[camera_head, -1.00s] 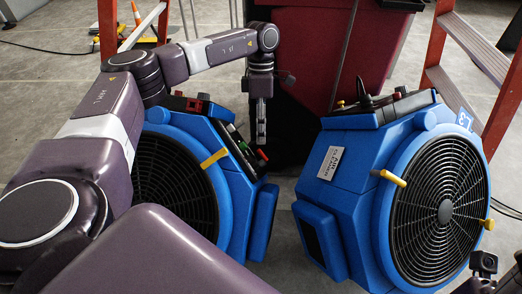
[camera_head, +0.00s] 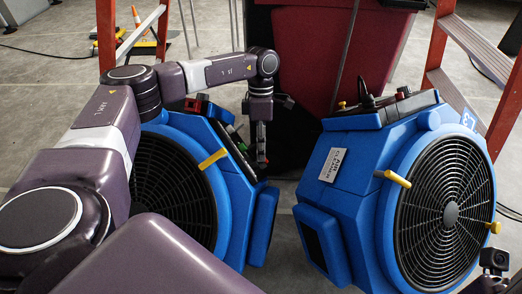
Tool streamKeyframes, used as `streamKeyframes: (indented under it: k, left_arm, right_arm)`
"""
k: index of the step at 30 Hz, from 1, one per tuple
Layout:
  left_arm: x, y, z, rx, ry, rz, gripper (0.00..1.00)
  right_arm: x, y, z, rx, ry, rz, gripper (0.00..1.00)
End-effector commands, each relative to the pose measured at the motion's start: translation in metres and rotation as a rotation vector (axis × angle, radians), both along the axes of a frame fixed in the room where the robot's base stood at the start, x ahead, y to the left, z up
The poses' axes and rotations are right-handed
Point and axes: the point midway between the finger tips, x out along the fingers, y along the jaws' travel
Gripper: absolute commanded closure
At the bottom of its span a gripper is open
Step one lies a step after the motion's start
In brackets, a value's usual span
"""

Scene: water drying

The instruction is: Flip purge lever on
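Two blue air cleaners with round black grilles stand on the floor, the left one (camera_head: 232,205) and the right one (camera_head: 350,160). The left one's dark control panel (camera_head: 234,146) faces right, with small green and red parts; I cannot tell which is the purge lever. My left gripper (camera_head: 262,162) points down at this panel's lower right end, side-on and partly covering it. I cannot tell whether its fingers are apart or touching the panel. Of my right arm only a dark wrist part shows at the bottom right corner; its fingers are out of view.
A dark red bin (camera_head: 330,50) stands behind the cleaners. An orange ladder (camera_head: 440,50) is at the right and another orange frame (camera_head: 106,35) at the left. A yellow handle (camera_head: 398,179) juts from the right cleaner. A narrow floor gap lies between the cleaners.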

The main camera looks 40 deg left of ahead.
Motion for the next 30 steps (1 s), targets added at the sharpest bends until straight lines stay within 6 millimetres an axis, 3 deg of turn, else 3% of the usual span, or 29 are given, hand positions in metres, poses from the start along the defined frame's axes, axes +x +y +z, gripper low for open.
streamKeyframes:
  k: [17, 30]
  left_arm:
    - [0.006, 0.004, -0.005, -0.113, 0.07, -0.068, 1.0]
    - [0.007, 0.006, -0.003, -0.153, 0.091, -0.095, 1.0]
  right_arm:
    - [0.003, 0.001, -0.007, -0.004, 0.007, 0.0, 0.57]
    - [0.002, 0.001, 0.007, 0.0, -0.041, -0.004, 0.57]
